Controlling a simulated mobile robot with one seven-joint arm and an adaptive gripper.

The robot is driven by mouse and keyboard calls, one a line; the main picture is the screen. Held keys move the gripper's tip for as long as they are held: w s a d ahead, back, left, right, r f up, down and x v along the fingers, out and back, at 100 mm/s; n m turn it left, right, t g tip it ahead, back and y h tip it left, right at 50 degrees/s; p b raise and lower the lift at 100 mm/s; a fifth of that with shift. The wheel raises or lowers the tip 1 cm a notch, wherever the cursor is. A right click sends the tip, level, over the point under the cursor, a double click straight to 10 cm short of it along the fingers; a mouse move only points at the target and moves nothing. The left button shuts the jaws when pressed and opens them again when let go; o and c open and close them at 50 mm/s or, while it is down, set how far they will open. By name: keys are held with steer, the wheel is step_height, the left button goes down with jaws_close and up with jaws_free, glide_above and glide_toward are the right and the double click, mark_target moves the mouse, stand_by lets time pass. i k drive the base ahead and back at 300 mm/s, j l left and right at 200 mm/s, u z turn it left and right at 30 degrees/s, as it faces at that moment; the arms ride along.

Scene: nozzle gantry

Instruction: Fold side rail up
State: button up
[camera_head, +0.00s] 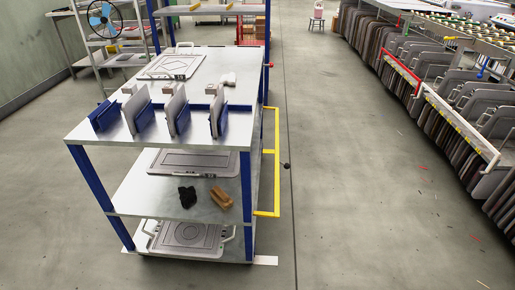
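The side rail (277,180) is a yellow tubular frame on the right side of a blue-framed metal cart (195,92). It shows as a narrow frame beside the cart's side, reaching from near the top shelf down to about the lowest shelf. A yellow crossbar sits partway along it. A small dark knob (286,165) shows just right of the rail; I cannot tell what it is attached to. My gripper is not in view.
The cart's top holds upright grey plates in blue holders (175,112). Its middle shelf holds a black item (187,196) and a brown block (221,198). The grey floor (355,190) right of the cart is clear up to long racks (450,110) of panels.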

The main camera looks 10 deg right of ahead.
mark_target(286, 165)
steer(key=k+l, duration=0.1)
steer(key=l, duration=0.45)
steer(key=k+l, duration=0.1)
steer(key=l, duration=0.45)
steer(key=k+l+z, duration=0.1)
steer(key=l, duration=0.45)
steer(key=i+l, duration=0.25)
steer(key=l, duration=0.15)
steer(key=i+l, duration=0.25)
steer(key=l, duration=0.15)
steer(key=i+l+u, duration=0.1)
steer(key=i+l, duration=0.45)
steer(key=l, duration=0.3)
steer(key=i+l+u, duration=0.1)
steer(key=i+l, duration=0.15)
steer(key=l, duration=0.15)
steer(key=i+j, duration=0.2)
steer(key=j, duration=0.2)
